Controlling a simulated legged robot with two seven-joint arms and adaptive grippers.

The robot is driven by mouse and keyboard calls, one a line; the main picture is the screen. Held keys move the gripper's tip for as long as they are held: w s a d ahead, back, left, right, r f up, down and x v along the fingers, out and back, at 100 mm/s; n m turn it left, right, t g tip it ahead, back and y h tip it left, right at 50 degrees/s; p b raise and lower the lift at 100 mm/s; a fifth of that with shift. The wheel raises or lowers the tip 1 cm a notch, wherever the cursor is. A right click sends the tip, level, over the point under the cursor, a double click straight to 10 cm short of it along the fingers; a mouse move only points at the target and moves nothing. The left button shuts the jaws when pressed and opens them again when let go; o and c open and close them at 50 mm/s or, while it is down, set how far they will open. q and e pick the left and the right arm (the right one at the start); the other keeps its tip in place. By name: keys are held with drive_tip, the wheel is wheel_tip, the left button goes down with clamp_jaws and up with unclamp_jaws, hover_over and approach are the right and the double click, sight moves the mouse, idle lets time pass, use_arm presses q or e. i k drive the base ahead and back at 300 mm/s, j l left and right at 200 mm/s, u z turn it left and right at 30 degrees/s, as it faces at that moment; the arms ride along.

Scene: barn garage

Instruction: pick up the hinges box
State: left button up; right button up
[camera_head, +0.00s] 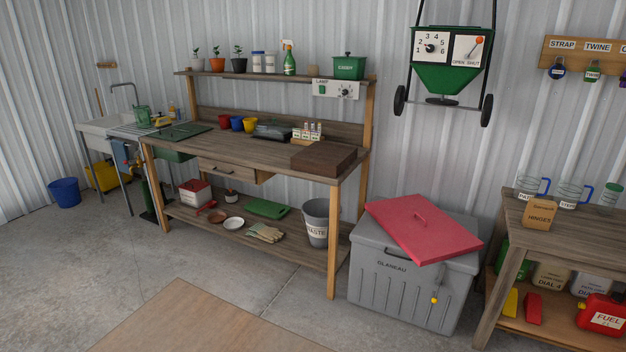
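The hinges box (539,213) is a small tan cardboard box with "HINGES" printed on its front. It stands upright near the front left corner of the wooden table (582,240) at the right. Clear measuring cups with blue handles stand just behind it and to its right. Neither of my grippers shows in the head view.
A grey chest (407,291) with a red lid (424,228) lying askew on it stands left of the table. A long workbench (258,149) runs along the wall. A red fuel can (603,315) sits on the table's lower shelf. Concrete floor in front is clear around a wooden sheet (190,318).

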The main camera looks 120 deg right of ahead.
sight(539, 214)
drive_tip(key=z, duration=5.15)
